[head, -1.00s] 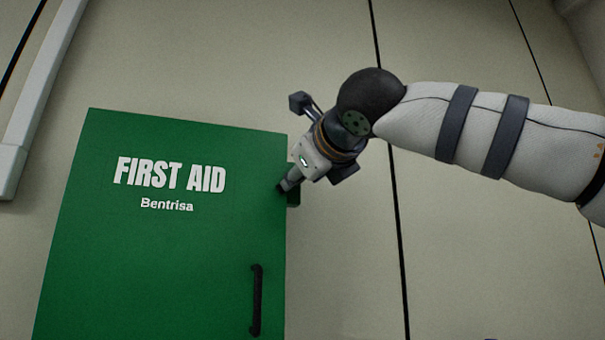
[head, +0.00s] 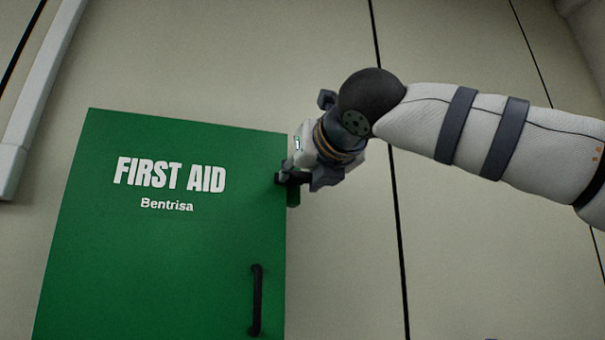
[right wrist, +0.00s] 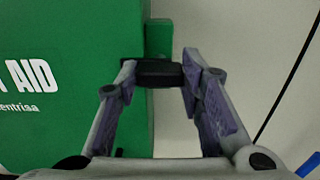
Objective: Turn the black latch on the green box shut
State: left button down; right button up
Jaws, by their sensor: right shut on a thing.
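The green box (head: 160,255), lettered FIRST AID, is on the wall, with its door face flush in the head view. The black latch (right wrist: 158,72) lies crosswise over the box's right edge in the right wrist view, reaching toward a small green block (right wrist: 158,38) on the box's side. In the head view the latch (head: 282,178) is partly hidden by my right gripper (head: 290,180). My right gripper, also in the right wrist view (right wrist: 157,75), is shut on the latch, one finger at each end. My left gripper is not in view.
A black handle (head: 256,300) stands upright on the lower right of the box door. The pale wall panels (head: 340,260) right of the box are bare. A light vertical rail (head: 40,90) runs at the upper left.

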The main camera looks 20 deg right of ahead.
dwell(0.4)
jog(key=o, duration=1.2)
jog(key=shift+c, duration=0.2)
jog(key=s, duration=1.2)
jog(key=shift+d, duration=0.2)
